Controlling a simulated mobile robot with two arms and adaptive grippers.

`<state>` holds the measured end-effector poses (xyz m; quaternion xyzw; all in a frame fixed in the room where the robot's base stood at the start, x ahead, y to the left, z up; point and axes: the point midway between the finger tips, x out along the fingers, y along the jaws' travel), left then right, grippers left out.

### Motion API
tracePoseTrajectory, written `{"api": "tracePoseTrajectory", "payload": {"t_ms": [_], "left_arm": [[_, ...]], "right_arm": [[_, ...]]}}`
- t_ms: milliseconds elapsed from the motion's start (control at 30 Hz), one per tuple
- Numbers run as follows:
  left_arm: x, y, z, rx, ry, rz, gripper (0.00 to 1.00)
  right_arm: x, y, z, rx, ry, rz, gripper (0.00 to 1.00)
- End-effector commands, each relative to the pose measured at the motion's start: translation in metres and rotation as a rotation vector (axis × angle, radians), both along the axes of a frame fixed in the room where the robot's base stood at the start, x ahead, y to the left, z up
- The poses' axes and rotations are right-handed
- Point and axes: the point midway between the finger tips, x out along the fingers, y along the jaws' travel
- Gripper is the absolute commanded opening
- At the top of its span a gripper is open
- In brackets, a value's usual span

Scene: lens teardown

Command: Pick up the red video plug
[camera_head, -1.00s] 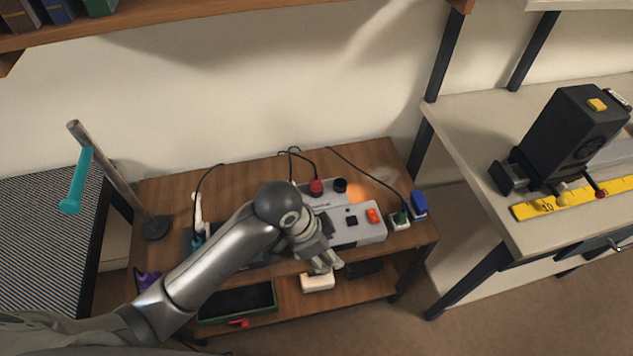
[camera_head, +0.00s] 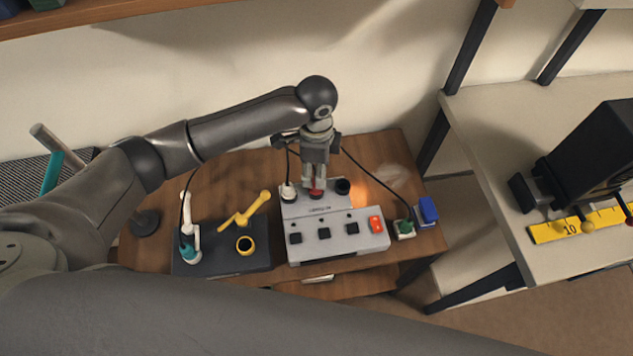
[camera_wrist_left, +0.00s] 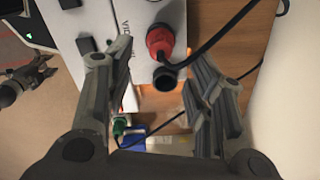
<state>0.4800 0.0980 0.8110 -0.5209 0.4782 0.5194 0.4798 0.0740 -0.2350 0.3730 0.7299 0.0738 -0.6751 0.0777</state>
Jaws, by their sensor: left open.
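The red video plug (camera_head: 317,193) stands in the top rear of the grey switch box (camera_head: 330,246), with a black cable leaving it. It also shows in the left wrist view (camera_wrist_left: 160,42), where its cable runs to the upper right. My left gripper (camera_head: 314,184) points down over the plug. In the wrist view its two fingers (camera_wrist_left: 153,72) are apart, with the plug and the black socket (camera_wrist_left: 167,79) showing between or just beyond them. I cannot tell if a finger touches the plug. A dark gripper-like part, probably my right gripper (camera_wrist_left: 28,78), shows small at the wrist view's left.
A white plug (camera_head: 288,192) is close left of the red one, and a black socket (camera_head: 343,187) close right. A dark tray (camera_head: 222,262) with yellow and teal parts lies left. A green plug (camera_head: 404,228) and a blue block (camera_head: 428,210) are at right.

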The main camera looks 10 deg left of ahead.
Motion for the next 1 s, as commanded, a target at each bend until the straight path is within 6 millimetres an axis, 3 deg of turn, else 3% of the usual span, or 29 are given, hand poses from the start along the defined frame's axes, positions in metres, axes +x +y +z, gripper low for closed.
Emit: {"api": "tracePoseTrajectory", "payload": {"t_ms": [133,467,800,1000], "left_arm": [[0.000,0.000,-0.012,0.000,0.000,-0.001,0.49],[-0.003,0.001,-0.055,0.002,0.000,0.001,0.49],[-0.003,0.001,-0.064,0.000,-0.002,-0.001,0.49],[-0.003,0.001,-0.064,0.000,-0.002,-0.001,0.24]], "right_arm": [[-0.019,-0.001,0.000,-0.002,0.026,0.000,0.48],[0.026,0.003,0.008,0.005,-0.044,0.000,0.48],[0.013,0.001,0.007,0.003,-0.021,-0.001,0.48],[0.003,0.000,0.006,0.001,-0.006,0.000,0.48]]}}
